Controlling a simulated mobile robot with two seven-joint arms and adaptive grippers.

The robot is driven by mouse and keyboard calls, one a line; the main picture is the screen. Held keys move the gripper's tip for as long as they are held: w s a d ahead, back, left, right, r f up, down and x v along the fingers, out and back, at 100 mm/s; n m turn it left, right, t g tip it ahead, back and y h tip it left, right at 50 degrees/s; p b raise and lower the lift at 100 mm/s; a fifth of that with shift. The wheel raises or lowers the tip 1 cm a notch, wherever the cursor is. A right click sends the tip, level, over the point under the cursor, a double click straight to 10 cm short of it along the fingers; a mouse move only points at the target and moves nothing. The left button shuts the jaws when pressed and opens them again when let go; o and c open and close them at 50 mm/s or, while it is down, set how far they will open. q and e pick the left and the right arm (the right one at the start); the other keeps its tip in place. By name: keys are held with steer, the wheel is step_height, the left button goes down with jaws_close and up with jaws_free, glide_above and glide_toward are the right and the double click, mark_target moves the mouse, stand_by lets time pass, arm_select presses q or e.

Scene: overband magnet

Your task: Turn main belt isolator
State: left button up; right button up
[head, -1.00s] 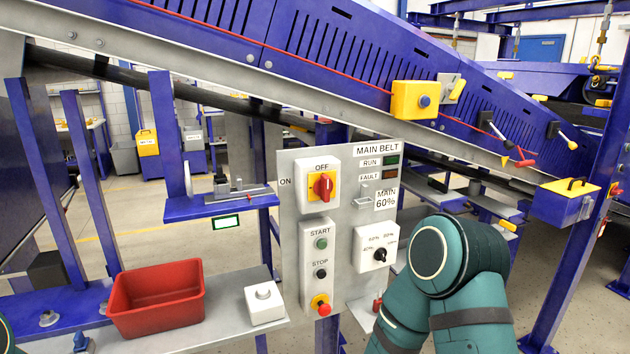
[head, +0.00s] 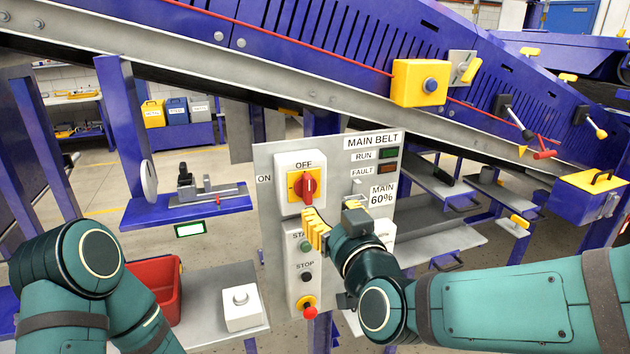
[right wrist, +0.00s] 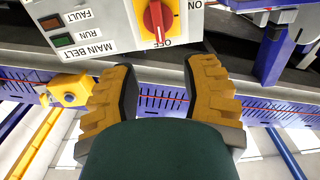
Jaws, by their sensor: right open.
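The main belt isolator is a red rotary knob (head: 307,186) on a yellow plate in a white box, high on the left of the grey control panel (head: 268,230). The knob stands upright, toward the OFF label above it; ON is printed to its left. My right gripper (head: 318,228), with yellow fingers, is just below the isolator and covers part of the START station. In the right wrist view the knob (right wrist: 156,18) shows upside down at the top. It is beyond the gap between my open, empty right fingers (right wrist: 163,68). My left arm shows, but its gripper is out of view.
The panel also carries a STOP button (head: 306,277) and a red-capped button (head: 310,312). A yellow box with a blue button (head: 420,83) is on the conveyor frame. A red bin (head: 160,280) and a white button box (head: 241,308) are at lower left.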

mark_target(309, 185)
steer(key=x, duration=1.2)
steer(key=shift+w+f, duration=0.1)
steer(key=shift+w, duration=0.05)
jaws_close()
